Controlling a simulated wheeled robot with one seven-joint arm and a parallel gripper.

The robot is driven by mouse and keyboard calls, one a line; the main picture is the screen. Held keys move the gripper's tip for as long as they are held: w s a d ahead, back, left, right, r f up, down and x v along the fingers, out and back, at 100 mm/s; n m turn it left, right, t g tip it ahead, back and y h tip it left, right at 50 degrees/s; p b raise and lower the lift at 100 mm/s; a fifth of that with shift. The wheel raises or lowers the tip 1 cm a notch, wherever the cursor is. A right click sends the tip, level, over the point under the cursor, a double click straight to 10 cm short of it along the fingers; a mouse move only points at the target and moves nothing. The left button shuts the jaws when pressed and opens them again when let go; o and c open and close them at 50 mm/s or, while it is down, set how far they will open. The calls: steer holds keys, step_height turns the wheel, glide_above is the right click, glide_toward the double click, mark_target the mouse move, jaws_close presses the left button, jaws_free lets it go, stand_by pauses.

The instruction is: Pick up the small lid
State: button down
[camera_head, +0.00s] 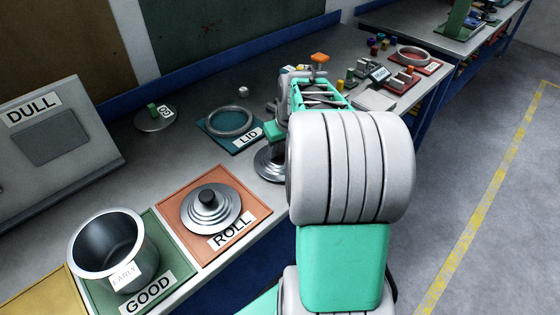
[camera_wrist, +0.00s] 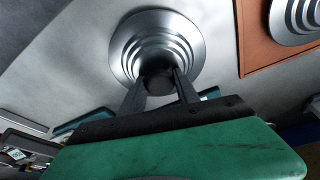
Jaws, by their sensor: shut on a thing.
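A stepped round metal lid (camera_wrist: 125,45) with a dark knob is in the wrist view, and I take it for the small lid. My gripper (camera_wrist: 160,82) is shut on its knob, with one finger on each side. In the head view the lid (camera_head: 267,168) shows partly below my gripper (camera_head: 272,148), and my arm hides its right side. I cannot tell whether it touches the bench or hangs just above it. A second stepped lid (camera_head: 228,211) with a dark knob lies on the orange ROLL mat (camera_head: 259,207).
A steel pot (camera_head: 88,262) stands on the green GOOD mat (camera_head: 172,293) at front left. A ring (camera_head: 230,121) lies on the teal LID mat (camera_head: 209,138). A disc with a green knob (camera_head: 145,123) lies farther left. Several small items crowd the bench's far right.

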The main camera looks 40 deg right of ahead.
mark_target(280, 148)
steer(key=shift+r+p, duration=1.05)
steer(key=shift+r, duration=0.7)
